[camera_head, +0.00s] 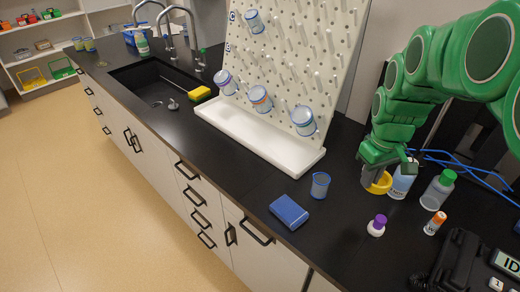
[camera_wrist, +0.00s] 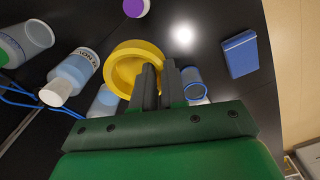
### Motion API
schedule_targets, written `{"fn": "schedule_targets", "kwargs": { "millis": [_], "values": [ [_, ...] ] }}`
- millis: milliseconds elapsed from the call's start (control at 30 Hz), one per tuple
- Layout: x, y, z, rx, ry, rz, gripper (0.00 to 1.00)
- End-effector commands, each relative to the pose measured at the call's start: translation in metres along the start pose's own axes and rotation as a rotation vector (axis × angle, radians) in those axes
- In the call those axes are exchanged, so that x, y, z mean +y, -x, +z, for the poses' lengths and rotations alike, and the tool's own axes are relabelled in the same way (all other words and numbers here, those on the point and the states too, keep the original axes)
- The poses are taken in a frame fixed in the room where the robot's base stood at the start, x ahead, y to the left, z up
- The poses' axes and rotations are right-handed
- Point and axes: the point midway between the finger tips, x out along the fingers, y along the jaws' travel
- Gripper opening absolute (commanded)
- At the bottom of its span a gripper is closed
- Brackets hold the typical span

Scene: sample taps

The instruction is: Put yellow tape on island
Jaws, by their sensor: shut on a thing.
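The yellow tape (camera_head: 381,184) is a thick ring at the right part of the black counter, below my green gripper (camera_head: 375,172). In the wrist view, the yellow tape (camera_wrist: 122,53) is in front of the dark fingers of my gripper (camera_wrist: 160,75). The fingers are close together on the tape's near right wall, with one over the ring's opening and the other outside. I cannot tell whether the tape touches the counter. I cannot make out an island apart from this counter.
Bottles (camera_head: 438,189) stand close right of the tape. A purple-capped vial (camera_head: 377,226), a blue cup (camera_head: 320,185) and a blue box (camera_head: 289,212) are nearby. A white pegboard rack (camera_head: 262,140) stands left; a phone (camera_head: 460,262) is at front right. Open floor (camera_head: 85,200) lies left.

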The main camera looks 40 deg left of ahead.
Motion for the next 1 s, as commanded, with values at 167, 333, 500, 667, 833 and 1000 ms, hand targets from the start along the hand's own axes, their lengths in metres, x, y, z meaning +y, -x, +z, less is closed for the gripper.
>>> {"fn": "schedule_targets", "kwargs": {
  "millis": [167, 333, 500, 667, 833, 1000],
  "values": [
    [-0.045, 0.000, -0.021, 0.000, 0.085, 0.000, 0.00],
    [-0.087, 0.000, -0.036, 0.000, 0.161, 0.000, 0.00],
    [-0.130, 0.001, -0.047, 0.000, 0.236, 0.000, 0.00],
    [-0.171, 0.001, -0.055, 0.000, 0.308, 0.000, 0.00],
    [-0.211, 0.001, -0.059, 0.000, 0.378, 0.001, 0.00],
    [-0.239, 0.001, -0.060, 0.000, 0.427, 0.001, 0.00]
  ]
}}
